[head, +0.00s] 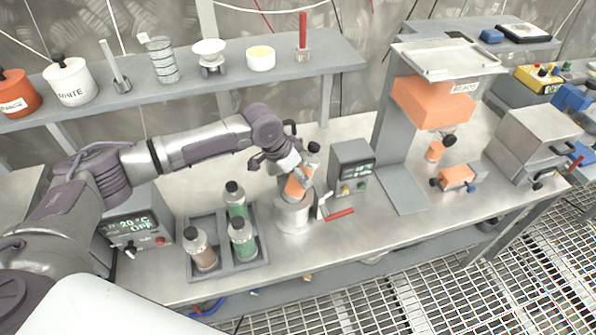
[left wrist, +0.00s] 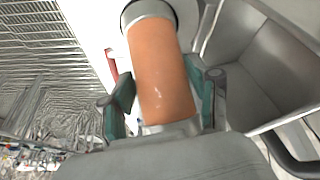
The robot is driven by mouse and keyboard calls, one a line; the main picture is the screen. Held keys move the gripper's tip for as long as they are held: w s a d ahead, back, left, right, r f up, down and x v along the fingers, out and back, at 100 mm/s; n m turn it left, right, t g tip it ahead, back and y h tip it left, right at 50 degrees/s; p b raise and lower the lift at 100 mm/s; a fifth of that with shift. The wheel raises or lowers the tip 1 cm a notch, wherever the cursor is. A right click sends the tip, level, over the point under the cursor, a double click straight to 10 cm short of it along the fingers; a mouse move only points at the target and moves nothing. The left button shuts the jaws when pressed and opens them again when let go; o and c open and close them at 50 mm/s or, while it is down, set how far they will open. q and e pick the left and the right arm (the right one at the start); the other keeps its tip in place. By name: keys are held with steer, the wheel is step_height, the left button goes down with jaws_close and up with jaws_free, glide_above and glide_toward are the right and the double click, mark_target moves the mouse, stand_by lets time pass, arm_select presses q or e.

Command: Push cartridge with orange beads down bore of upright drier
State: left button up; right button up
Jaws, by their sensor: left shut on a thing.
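My left gripper (head: 296,172) is shut on the cartridge with orange beads (head: 297,184), just above the upright drier (head: 295,216), a pale grey cylinder on the bench. The cartridge leans slightly in the head view. In the left wrist view the orange cartridge (left wrist: 163,72) sits between the teal-padded fingers of the left gripper (left wrist: 165,100). Its far end meets a dark ring (left wrist: 178,8) at the top of that picture. How far the cartridge's lower end is inside the bore cannot be told. My right gripper is not in view.
A rack (head: 220,266) with several black-capped bottles stands left of the drier. A red-handled lever (head: 339,214) and a grey control box (head: 352,168) are close on its right. A beads dispenser (head: 433,100) stands farther right. A shelf (head: 180,90) runs behind.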

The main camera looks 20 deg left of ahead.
mark_target(291, 175)
arm_select(q)
steer(key=o, duration=1.5)
steer(key=shift+c, duration=0.2)
steer(key=shift+f+b, duration=0.25)
steer(key=shift+b, duration=0.3)
steer(key=shift+a+r+b, duration=0.15)
steer(key=shift+r+b, duration=0.2)
steer(key=b+v, duration=0.1)
steer(key=v, duration=0.2)
steer(key=shift+a+r+b, duration=0.1)
steer(key=shift+a+b, duration=0.1)
steer(key=shift+b, duration=0.2)
steer(key=b+v, duration=0.1)
steer(key=v, duration=0.9)
steer(key=shift+d, duration=0.15)
